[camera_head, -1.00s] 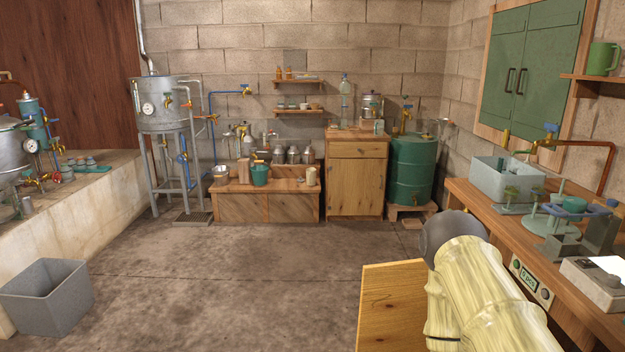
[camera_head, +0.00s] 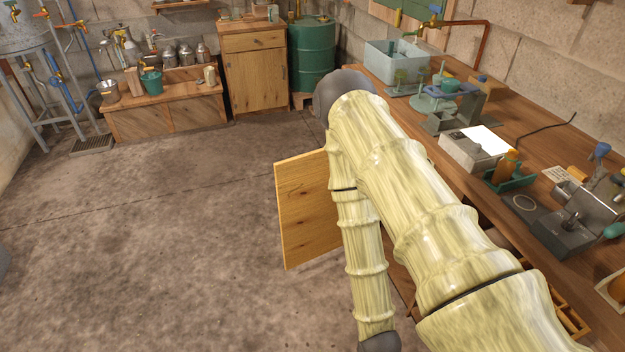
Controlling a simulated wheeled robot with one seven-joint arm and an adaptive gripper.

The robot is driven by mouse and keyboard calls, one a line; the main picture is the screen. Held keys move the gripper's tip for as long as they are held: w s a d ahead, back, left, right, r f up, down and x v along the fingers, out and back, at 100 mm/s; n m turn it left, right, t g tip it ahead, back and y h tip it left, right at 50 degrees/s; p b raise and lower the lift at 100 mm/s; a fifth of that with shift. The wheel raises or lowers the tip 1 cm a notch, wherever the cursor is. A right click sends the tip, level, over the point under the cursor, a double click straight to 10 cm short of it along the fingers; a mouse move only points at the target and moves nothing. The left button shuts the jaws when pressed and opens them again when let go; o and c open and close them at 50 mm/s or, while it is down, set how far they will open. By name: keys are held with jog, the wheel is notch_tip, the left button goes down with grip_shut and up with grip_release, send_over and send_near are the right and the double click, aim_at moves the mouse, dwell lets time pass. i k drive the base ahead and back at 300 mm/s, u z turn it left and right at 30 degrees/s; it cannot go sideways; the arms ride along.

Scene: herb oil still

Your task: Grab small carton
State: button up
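I cannot pick out the small carton for certain. A small tan box-like thing (camera_head: 484,85) stands on the workbench at the right, near the wall, partly hidden by grey and green equipment. Another small tan upright thing (camera_head: 133,82) stands on the low wooden cabinet at the back left. Both are too small to identify. My pale, ribbed arm crosses the right half of the view, over the floor and the bench's front edge. My gripper is not in view.
The workbench (camera_head: 545,140) holds a clear bin (camera_head: 395,65), a white-topped device (camera_head: 474,147), an amber bottle (camera_head: 508,164) in a green tray and grey equipment (camera_head: 580,220). A wooden panel (camera_head: 302,205) stands out beside my arm. The floor at left is clear.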

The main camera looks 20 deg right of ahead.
aim_at(496, 90)
jog(key=u, duration=0.8)
jog(key=k, duration=1.1)
jog(key=u, duration=0.9)
jog(key=i, duration=2)
jog(key=z, duration=0.6)
jog(key=i, duration=1.95)
jog(key=z, duration=0.8)
jog(key=i, duration=1.55)
jog(key=z, duration=1.6)
jog(key=i, duration=0.85)
jog(key=z, duration=1.75)
jog(key=i, duration=1.3)
jog(key=z, duration=0.45)
